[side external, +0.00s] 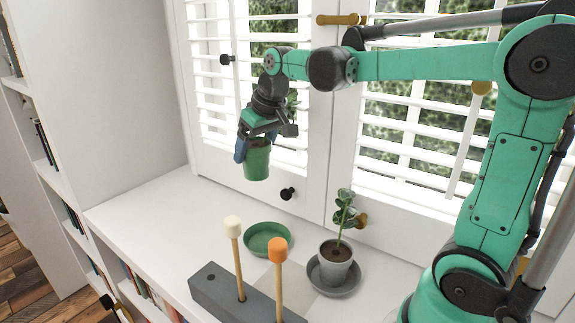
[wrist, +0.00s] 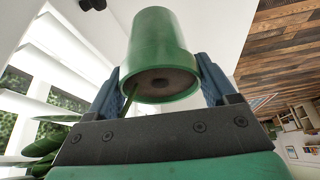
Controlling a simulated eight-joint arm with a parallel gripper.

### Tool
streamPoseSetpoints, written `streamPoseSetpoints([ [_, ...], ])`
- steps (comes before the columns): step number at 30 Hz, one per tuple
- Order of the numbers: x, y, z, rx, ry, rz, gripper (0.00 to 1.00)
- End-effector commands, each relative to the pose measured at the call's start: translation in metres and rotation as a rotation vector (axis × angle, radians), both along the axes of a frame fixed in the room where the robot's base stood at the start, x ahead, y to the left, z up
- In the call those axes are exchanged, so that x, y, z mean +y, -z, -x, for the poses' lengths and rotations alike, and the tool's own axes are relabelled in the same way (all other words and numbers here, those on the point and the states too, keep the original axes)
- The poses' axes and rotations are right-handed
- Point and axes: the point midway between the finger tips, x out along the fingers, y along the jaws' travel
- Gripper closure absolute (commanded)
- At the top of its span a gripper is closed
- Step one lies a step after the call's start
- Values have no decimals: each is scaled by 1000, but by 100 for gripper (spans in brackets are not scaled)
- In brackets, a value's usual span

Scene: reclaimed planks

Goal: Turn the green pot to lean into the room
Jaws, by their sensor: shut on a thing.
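The green pot (side external: 257,160) is in the air, high above the white sill, in front of the shutters. My gripper (side external: 252,145) is shut on it from above, with a blue finger showing on the pot's left side. In the wrist view the green pot (wrist: 162,50) sits between both blue fingers (wrist: 162,85), its open rim with dark soil towards the camera. Green leaves (wrist: 45,148) show at the lower left there; most of the plant is hidden by my gripper. The green saucer (side external: 268,252) lies empty on the sill, below the pot.
A grey pot (side external: 336,262) with a leafy plant stands in a grey saucer (side external: 318,284) to the right. A dark grey block (side external: 215,290) at the front holds two upright sticks, with a white tip (side external: 232,226) and an orange tip (side external: 277,249). The sill's left part is clear.

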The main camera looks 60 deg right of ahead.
Motion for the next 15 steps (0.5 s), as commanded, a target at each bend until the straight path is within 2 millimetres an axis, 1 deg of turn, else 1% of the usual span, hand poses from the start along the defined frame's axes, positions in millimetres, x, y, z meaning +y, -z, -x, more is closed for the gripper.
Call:
streamPoseSetpoints([
  [1,0,18,-2,0,25,1,96],
  [3,1,41,-2,0,65,1,96],
  [6,2,69,2,-1,117,1,96],
  [10,3,97,11,-5,172,2,96],
  [12,4,106,15,-7,194,2,96],
  [15,5,115,20,-9,213,2,96],
])
